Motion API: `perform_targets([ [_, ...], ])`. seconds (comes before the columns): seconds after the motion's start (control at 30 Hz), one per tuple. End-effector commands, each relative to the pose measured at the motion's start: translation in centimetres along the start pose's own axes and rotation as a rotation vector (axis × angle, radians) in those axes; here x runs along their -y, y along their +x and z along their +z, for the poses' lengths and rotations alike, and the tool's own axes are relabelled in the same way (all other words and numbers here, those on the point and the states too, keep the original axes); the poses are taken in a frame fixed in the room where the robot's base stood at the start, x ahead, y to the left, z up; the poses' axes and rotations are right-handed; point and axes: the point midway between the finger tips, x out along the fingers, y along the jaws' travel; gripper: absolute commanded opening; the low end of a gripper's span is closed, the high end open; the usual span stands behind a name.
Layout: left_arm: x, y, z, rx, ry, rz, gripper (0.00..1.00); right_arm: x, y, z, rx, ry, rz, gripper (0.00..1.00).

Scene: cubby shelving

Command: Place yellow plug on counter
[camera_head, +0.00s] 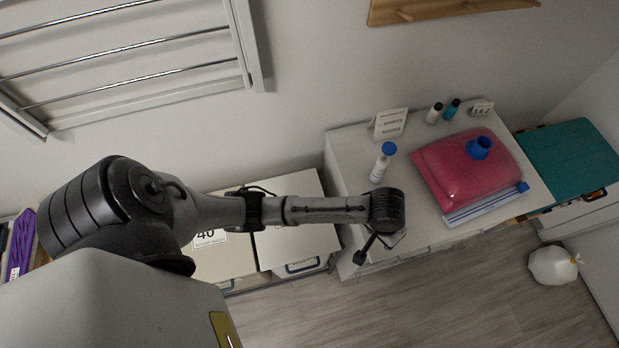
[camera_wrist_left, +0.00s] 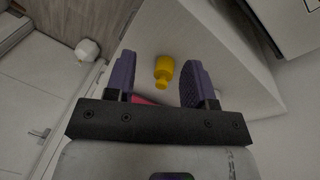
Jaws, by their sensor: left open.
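The yellow plug (camera_wrist_left: 163,72) shows in the left wrist view, between the two purple finger pads of my left gripper (camera_wrist_left: 158,66), with a gap on each side. A pale surface lies behind it; I cannot tell whether the plug touches it. My left gripper is open. In the head view my left gripper (camera_head: 374,246) is at the front left edge of the white counter (camera_head: 352,150), partly hidden by my wrist. The plug is hidden in the head view. My right gripper is not in view.
On the counter are a pink container with a blue cap (camera_head: 460,170), a white bottle (camera_head: 382,163), two small bottles and a sign (camera_head: 390,124). White boxes (camera_head: 300,245) stand to the left, a teal box (camera_head: 570,160) to the right. A white bag (camera_head: 553,265) is on the floor.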

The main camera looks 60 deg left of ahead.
Motion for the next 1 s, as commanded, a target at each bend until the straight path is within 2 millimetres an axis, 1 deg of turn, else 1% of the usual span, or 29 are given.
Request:
perform_targets([
  [0.03, 0.6, 0.5, 2.5, -0.008, 0.041, 0.028, 0.49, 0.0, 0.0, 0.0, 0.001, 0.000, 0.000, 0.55],
  [0.1, 1.7, 0.6, 5.0, -0.036, 0.102, 0.051, 0.49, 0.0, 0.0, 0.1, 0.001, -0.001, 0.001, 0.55],
  [0.17, 2.9, 0.5, 7.1, -0.064, 0.149, 0.060, 0.49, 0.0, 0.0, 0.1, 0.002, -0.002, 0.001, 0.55],
  [0.2, 3.7, 0.3, 8.4, -0.082, 0.177, 0.059, 0.49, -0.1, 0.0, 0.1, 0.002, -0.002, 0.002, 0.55],
  [0.3, 6.0, -0.5, 11.4, -0.126, 0.240, 0.039, 0.49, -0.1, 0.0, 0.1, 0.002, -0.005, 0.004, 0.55],
  [0.4, 8.3, -1.5, 13.8, -0.159, 0.293, 0.001, 0.49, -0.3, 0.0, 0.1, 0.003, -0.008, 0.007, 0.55],
  [0.5, 10.3, -2.5, 15.8, -0.182, 0.337, -0.041, 0.49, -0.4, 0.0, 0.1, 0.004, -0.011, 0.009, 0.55],
  [0.6, 11.8, -3.4, 17.1, -0.193, 0.369, -0.080, 0.49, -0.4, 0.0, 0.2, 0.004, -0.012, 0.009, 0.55],
  [0.7, 12.7, -4.0, 17.9, -0.200, 0.392, -0.105, 0.49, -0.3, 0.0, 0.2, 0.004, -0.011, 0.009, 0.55],
  [0.8, 13.1, -4.3, 18.3, -0.203, 0.402, -0.119, 0.49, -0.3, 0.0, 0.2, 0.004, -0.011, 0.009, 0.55],
  [1.0, 13.2, -4.4, 18.3, -0.204, 0.407, -0.121, 0.49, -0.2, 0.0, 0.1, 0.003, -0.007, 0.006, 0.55],
])
